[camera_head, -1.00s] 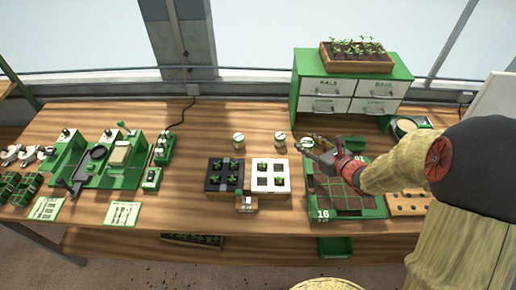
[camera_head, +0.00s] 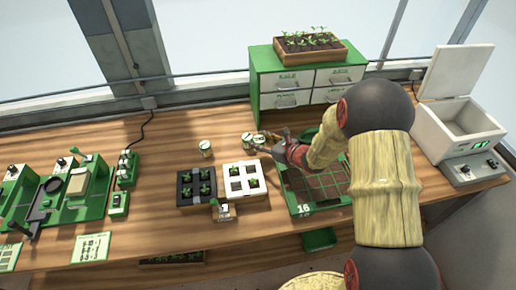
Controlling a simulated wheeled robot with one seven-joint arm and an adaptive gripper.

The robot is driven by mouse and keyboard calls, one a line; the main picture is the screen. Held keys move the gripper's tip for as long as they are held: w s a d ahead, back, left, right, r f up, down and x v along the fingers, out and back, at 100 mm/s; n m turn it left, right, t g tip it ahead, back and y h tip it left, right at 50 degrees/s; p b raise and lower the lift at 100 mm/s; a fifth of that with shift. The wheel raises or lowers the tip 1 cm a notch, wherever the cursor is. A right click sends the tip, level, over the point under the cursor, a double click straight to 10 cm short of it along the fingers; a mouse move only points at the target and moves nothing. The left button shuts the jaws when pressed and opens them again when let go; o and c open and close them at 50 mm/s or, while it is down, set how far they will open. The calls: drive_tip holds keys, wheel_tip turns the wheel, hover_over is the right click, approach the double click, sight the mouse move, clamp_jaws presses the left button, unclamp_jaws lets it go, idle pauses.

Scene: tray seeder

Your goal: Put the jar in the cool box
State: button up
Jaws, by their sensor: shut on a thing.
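The jar (camera_head: 259,139) is a small light-coloured jar, partly hidden by the fingers. My gripper (camera_head: 263,145) is at it, shut on it, near the back of the potting area; I cannot tell whether its base touches the table. The cool box (camera_head: 434,133) is the white box at the right end of the table. Its lid (camera_head: 461,69) stands open, and a green display lights its front.
Another jar (camera_head: 247,139) stands close beside the held one, and a third jar (camera_head: 206,149) stands to the left. Seedling trays and a green drawer unit (camera_head: 266,84) are near. My arm covers the table before the cool box.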

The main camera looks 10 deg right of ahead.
drive_tip(key=shift+w+a+f, duration=0.1)
drive_tip(key=shift+w+f, duration=0.2)
drive_tip(key=shift+f, duration=0.05)
drive_tip(key=f+b, duration=0.1)
drive_tip(key=f, duration=0.2)
drive_tip(key=shift+w+f, duration=0.2)
drive_tip(key=shift+r, duration=0.1)
